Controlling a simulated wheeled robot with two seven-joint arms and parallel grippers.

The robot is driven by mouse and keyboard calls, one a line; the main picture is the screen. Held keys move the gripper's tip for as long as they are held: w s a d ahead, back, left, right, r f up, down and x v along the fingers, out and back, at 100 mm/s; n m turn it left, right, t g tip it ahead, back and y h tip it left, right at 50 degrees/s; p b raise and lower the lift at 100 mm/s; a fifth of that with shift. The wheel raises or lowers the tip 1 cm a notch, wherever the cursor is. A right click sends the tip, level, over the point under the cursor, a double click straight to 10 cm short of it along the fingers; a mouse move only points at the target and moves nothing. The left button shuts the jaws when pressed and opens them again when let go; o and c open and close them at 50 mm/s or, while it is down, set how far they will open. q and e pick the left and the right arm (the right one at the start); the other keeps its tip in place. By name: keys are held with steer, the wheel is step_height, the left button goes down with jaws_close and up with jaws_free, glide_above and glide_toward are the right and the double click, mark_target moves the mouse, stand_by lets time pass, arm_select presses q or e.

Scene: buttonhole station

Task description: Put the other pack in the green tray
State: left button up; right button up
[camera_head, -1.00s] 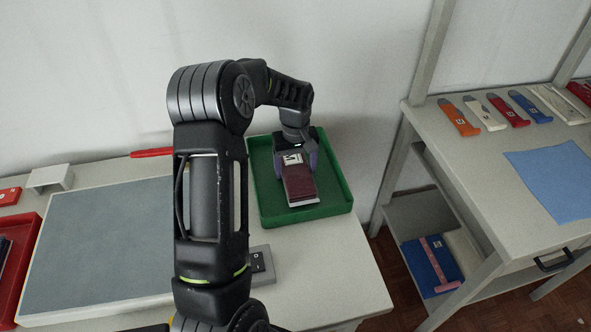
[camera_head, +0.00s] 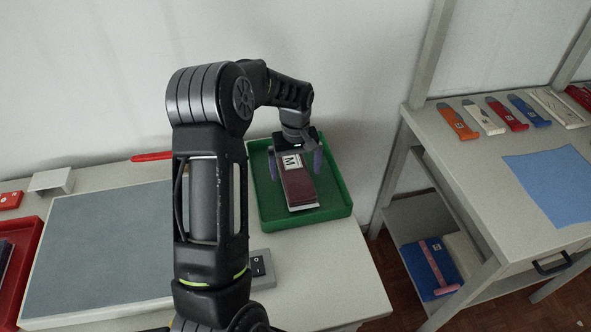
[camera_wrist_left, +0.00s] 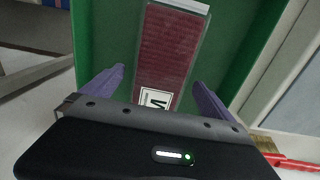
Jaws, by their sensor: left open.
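A dark red pack (camera_head: 297,184) with a white label marked with a letter lies in the green tray (camera_head: 334,209). In the left wrist view the pack (camera_wrist_left: 164,52) lies between my left gripper's two purple fingers, with a gap on each side, and the green tray (camera_wrist_left: 103,40) is around it. My left gripper (camera_head: 297,168) is open over the label end of the pack. Its fingers (camera_wrist_left: 158,88) do not touch the pack. My right gripper is not in view.
A grey mat (camera_head: 100,245) covers the table's left part, with a red tray (camera_head: 28,275) at the far left edge. A small switch box (camera_head: 261,264) sits in front of the green tray. A side bench (camera_head: 485,150) with several coloured tools stands at right, across a gap.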

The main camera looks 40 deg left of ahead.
mark_target(296, 173)
arm_select(q)
step_height(296, 173, up, 11)
steer(key=p, duration=0.6)
steer(key=shift+f, duration=0.2)
